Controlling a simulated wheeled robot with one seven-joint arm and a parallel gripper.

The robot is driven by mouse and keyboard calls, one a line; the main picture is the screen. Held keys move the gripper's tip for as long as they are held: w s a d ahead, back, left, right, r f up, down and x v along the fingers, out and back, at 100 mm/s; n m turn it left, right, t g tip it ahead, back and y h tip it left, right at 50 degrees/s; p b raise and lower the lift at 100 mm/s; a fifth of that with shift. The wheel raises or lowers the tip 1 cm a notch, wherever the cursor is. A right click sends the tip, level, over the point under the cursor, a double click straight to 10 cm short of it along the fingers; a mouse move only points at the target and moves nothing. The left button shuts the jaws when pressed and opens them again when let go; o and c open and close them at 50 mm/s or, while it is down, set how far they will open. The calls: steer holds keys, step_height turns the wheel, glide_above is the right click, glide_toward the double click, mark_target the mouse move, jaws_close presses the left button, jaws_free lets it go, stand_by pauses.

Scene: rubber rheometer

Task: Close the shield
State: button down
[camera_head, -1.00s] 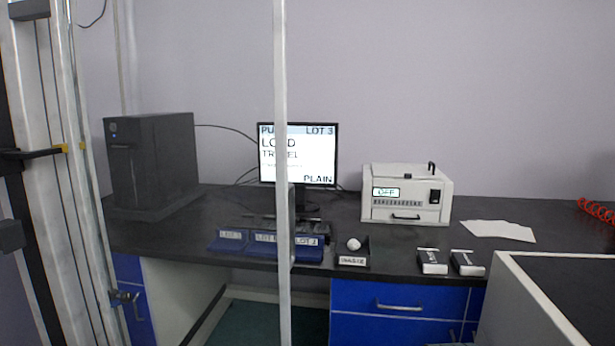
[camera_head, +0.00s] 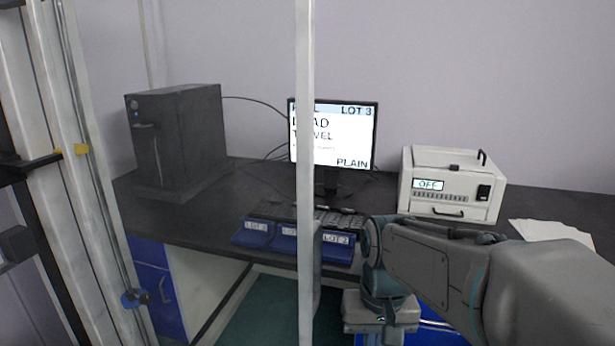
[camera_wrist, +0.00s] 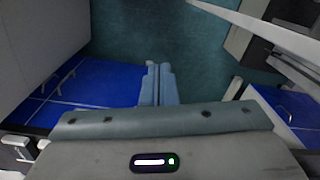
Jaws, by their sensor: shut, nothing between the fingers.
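A tall pale upright bar (camera_head: 305,130) crosses the head view and looks like the edge of the shield. A grey upright handle (camera_head: 317,270) is on its lower part. Any clear pane beside it is too faint to make out. A pale bar also slants across the upper right of the wrist view (camera_wrist: 265,38). My gripper (camera_wrist: 157,68) is shut and empty in the wrist view, over the dark green floor and apart from the bar. In the head view my arm reaches in from the right, and the fingers cannot be made out there.
A metal frame (camera_head: 75,190) stands at the left. The dark bench (camera_head: 190,215) holds a computer tower (camera_head: 180,140), a monitor (camera_head: 355,140), blue lot trays (camera_head: 338,252) and a white instrument (camera_head: 450,190) reading OFF. Blue drawers (camera_wrist: 100,80) flank open floor.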

steer(key=w+a+r+m+g+p, duration=0.15)
steer(key=w+r+p, duration=0.25)
steer(key=r+p, duration=0.45)
steer(key=w+a+r+g+p, duration=0.1)
steer(key=w+a+r+p, duration=0.3)
steer(key=r, duration=0.8)
steer(key=w+a+r+g+p, duration=0.2)
steer(key=w+r+p, duration=0.2)
steer(key=r+p, duration=0.55)
steer(key=s+a+f, duration=0.1)
steer(key=s+f, duration=0.6)
steer(key=f, duration=0.1)
steer(key=shift+s+a+y+p, duration=0.15)
steer(key=shift+s+y+p, duration=0.15)
steer(key=shift+p, duration=0.1)
steer(key=shift+s, duration=0.1)
